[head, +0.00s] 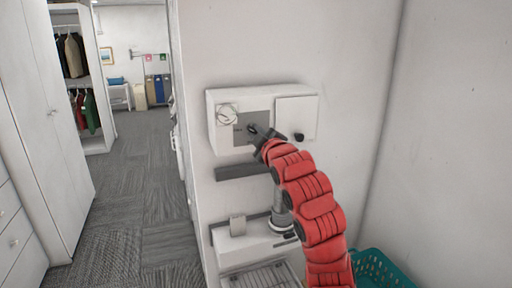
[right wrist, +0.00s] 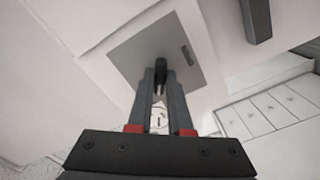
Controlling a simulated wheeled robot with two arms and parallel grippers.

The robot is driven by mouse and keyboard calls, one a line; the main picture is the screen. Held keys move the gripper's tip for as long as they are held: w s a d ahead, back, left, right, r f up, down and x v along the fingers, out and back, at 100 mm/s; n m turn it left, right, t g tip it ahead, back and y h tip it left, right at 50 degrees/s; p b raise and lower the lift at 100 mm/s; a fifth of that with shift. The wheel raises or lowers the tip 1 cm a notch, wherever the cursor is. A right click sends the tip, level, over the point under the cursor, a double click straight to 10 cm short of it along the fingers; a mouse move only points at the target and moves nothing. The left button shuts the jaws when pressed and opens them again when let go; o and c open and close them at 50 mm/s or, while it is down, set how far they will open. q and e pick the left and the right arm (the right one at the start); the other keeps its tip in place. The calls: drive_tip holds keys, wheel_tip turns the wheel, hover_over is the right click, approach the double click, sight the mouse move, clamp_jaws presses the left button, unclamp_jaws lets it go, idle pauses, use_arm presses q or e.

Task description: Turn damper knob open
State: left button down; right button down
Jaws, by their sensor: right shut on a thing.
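A white box (head: 212,122) is fixed on the wall in the head view. A grey square plate (head: 240,134) is set in its front and also shows in the right wrist view (right wrist: 135,50). A small black damper knob (right wrist: 160,66) stands on the plate. My right gripper (head: 254,130) reaches the plate from the lower right. In the right wrist view its fingertips (right wrist: 161,75) are closed about the knob, which is partly hidden between them. A small white marked piece (right wrist: 158,118) shows between the fingers. My left gripper is not in view.
A white round dial (head: 227,113) is left of the plate. A white panel (head: 296,112) with a black knob (head: 299,137) is to the right. A dark bar (head: 243,171) and a white ledge (head: 238,246) are below. A teal basket (head: 378,268) stands lower right.

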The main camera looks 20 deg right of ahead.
drive_tip(key=shift+f+m+b, duration=0.1)
drive_tip(key=shift+m+b, duration=5.5)
drive_tip(key=shift+b, duration=2.45)
drive_tip(key=c, duration=0.8)
unclamp_jaws()
drive_tip(key=shift+c, duration=0.2)
